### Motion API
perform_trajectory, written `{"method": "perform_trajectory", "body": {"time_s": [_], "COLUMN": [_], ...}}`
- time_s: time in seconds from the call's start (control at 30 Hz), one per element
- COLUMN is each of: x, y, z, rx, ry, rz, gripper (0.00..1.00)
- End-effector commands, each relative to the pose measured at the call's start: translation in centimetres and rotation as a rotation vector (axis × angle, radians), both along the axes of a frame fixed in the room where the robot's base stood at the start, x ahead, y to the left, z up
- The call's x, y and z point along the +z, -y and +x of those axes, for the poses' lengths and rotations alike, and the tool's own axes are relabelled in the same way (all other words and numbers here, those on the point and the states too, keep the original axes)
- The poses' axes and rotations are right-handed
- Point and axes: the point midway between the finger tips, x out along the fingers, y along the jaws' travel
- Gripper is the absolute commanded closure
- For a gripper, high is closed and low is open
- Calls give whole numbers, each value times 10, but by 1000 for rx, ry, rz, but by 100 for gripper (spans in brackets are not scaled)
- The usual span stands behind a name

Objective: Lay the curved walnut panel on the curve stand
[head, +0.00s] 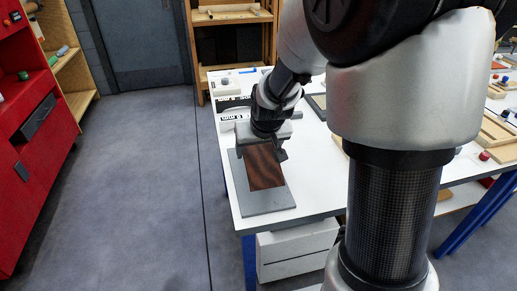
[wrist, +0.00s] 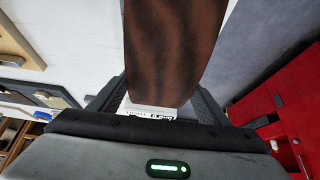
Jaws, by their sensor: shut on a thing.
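The walnut panel (head: 265,168) is dark brown with streaky grain. In the wrist view the panel (wrist: 175,45) fills the upper middle, its near end between the two dark fingers of my gripper (wrist: 160,100). My gripper (head: 268,142) is shut on the panel near the table's left end. The panel shows over a grey board (head: 270,202) on the white table; whether it touches the board I cannot tell. I cannot make out a curve stand for sure; my gripper and the panel hide part of the board.
The white table (head: 310,150) runs right, partly hidden by my arm. Black and white labelled pieces (head: 232,103) lie behind the gripper. A red cabinet (head: 35,120) stands left across open floor. A wooden shelf (head: 233,30) stands at the back. Wooden trays (head: 497,130) lie far right.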

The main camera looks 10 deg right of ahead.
Motion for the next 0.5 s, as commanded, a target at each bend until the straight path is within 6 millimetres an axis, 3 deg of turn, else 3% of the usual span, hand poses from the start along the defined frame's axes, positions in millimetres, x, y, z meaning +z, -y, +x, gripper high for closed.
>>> {"method": "perform_trajectory", "body": {"time_s": [0.33, 0.5], "x": [-1, -10], "y": [0, 0], "z": [0, 0], "rx": [0, 0], "ry": [2, 0], "rz": [0, 0], "gripper": [54, 54]}}
